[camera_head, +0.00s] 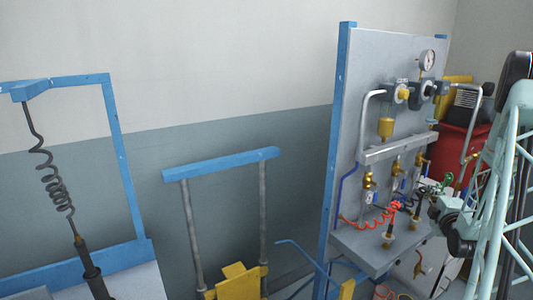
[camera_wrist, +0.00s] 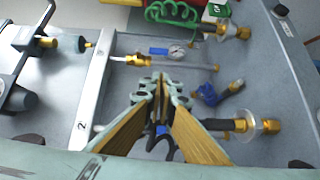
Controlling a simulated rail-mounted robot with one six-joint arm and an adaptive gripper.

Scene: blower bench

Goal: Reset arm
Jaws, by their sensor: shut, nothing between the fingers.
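My gripper (camera_wrist: 161,84) points away from the wrist camera, its two fingers with tan inner faces meeting at the tips. It is shut and empty. In the camera on my body, my pale green arm stands at the right edge, and its end is in front of the right side of the grey blower panel (camera_head: 385,60). In the wrist view the fingertips lie over the panel, between a brass valve (camera_wrist: 137,60) and a blue-handled valve (camera_wrist: 208,95). Parts of the panel behind the fingers are hidden.
A red coiled hose (camera_head: 370,220) hangs above a grey shelf (camera_head: 362,247). A red bin (camera_head: 455,143) stands behind the panel. A blue frame (camera_head: 122,165) is at left.

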